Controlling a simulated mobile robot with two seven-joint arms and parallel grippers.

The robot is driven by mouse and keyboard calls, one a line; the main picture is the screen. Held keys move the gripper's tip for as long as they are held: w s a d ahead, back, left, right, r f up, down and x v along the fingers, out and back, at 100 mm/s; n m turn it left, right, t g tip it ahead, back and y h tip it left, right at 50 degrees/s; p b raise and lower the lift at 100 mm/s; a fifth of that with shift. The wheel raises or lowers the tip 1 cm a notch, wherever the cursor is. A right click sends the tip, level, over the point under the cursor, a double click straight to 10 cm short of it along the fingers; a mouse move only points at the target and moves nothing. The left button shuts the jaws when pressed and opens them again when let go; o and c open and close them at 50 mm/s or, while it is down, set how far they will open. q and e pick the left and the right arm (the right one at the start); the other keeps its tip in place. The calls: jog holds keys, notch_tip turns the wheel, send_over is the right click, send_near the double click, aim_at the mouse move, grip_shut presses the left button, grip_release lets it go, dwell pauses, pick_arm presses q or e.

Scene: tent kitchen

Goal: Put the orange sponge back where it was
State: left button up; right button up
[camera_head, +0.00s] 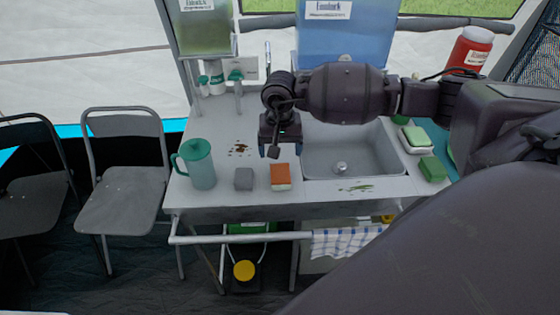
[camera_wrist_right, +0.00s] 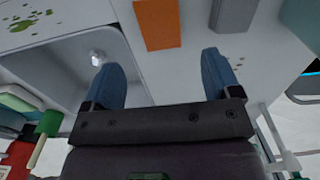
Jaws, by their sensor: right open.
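The orange sponge (camera_head: 280,176), with a pale lower side, lies on the white counter (camera_head: 222,199) just left of the sink. My right gripper (camera_head: 281,150) is above the counter behind the sponge, near the sink's left edge. In the right wrist view the two blue fingers (camera_wrist_right: 163,76) are spread apart with nothing between them. The orange sponge (camera_wrist_right: 158,22) lies beyond the fingertips there, apart from them. My left gripper is in neither view.
A grey sponge-like block (camera_head: 243,179) and a green pitcher (camera_head: 196,164) stand left of the orange sponge. The sink (camera_head: 345,165) is to the right. Green sponge-like blocks (camera_head: 432,169) lie right of the sink. A brown stain (camera_head: 238,149) and green smears (camera_head: 355,188) mark the counter.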

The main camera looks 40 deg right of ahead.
notch_tip(320, 180, up, 2)
jog(key=shift+r, duration=0.1)
dwell(0.4)
